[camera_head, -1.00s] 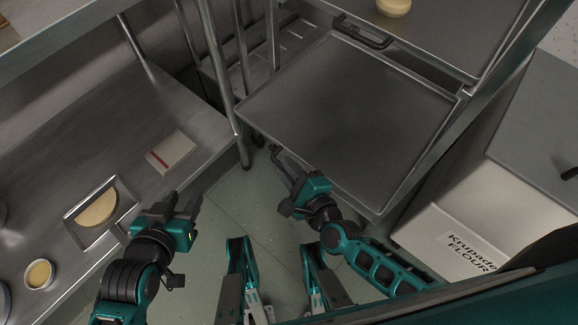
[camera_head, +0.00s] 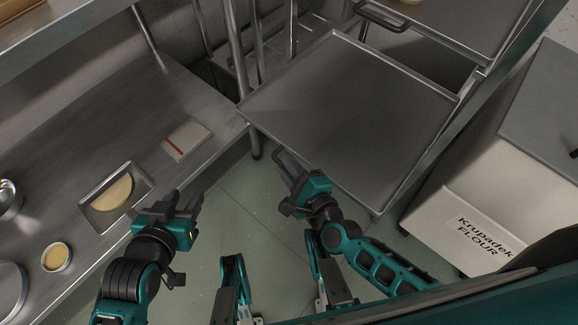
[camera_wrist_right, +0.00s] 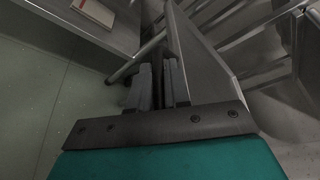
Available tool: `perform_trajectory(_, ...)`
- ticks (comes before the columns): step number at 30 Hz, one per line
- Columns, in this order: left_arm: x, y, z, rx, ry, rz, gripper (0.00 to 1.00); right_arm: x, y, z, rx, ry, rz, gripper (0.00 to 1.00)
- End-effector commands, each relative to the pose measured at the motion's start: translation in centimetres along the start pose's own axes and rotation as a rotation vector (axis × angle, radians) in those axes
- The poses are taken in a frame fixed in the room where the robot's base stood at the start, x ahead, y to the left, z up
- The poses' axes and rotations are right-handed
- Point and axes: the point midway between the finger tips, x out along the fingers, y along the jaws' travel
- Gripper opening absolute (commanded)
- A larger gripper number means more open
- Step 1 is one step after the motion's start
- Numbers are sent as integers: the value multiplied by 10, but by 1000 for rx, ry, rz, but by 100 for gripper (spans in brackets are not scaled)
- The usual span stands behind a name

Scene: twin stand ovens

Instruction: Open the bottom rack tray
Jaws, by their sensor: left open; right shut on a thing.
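The bottom rack tray (camera_head: 350,110) is a wide, flat grey metal tray, seen from above in the head view and pulled well out of the rack. Its front handle (camera_head: 285,158) is a dark bar on the near left edge. My right gripper (camera_head: 294,176) is shut on this handle, and its fingers hide part of it. In the right wrist view the fingers (camera_wrist_right: 157,86) close around the handle bar, beside the tray's edge wall (camera_wrist_right: 203,62). My left gripper (camera_head: 185,204) is open and empty over the floor, left of the tray and apart from it.
An upper tray (camera_head: 455,22) with its own handle (camera_head: 382,15) sits further back. A steel counter (camera_head: 110,130) at left holds a book (camera_head: 186,139) and a pan (camera_head: 97,217). A white flour bin (camera_head: 450,225) stands close at right. Floor (camera_head: 245,205) shows between counter and tray.

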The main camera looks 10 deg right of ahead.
Motion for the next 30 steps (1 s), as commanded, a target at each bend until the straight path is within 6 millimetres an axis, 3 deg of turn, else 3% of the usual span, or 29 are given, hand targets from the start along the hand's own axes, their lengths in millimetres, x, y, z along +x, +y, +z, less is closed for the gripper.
perform_trajectory(3,0,0,0,0,1,0,43,0,0,-1,-1,1,0,0)
perform_trajectory(4,0,0,0,0,1,0,43,0,0,-1,-1,1,0,18)
perform_trajectory(6,0,0,0,0,1,0,43,0,0,-1,-1,1,0,23)
perform_trajectory(17,-4,1,-8,0,2,1,43,-2,-7,4,0,1,-1,23)
perform_trajectory(30,-39,2,-62,1,8,0,43,-15,-64,39,0,-1,-9,23)
